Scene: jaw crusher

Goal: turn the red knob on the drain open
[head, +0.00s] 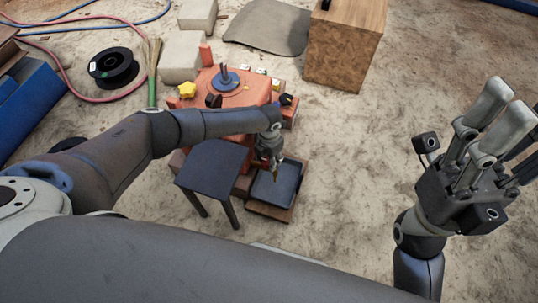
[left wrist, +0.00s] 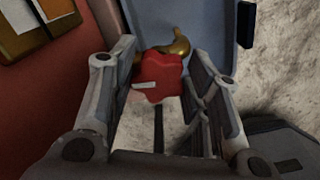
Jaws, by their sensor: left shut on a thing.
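The red knob (left wrist: 158,78) shows in the left wrist view between the two grey fingers of my left gripper (left wrist: 165,100), which is shut on it. A curved brass drain spout (left wrist: 178,46) sits just behind the knob. In the head view my left gripper (head: 268,155) reaches down at the front of the orange jaw crusher (head: 240,92), above a dark tray (head: 274,187). The knob is too small and covered to make out there. My right gripper (head: 503,135) is at the right, fingers apart, empty and away from the machine.
A dark small table (head: 212,165) stands left of the tray, close under my left arm. A wooden box (head: 345,45), pale blocks (head: 182,60) and a black cable reel (head: 112,67) stand farther back. The ground right of the machine is clear.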

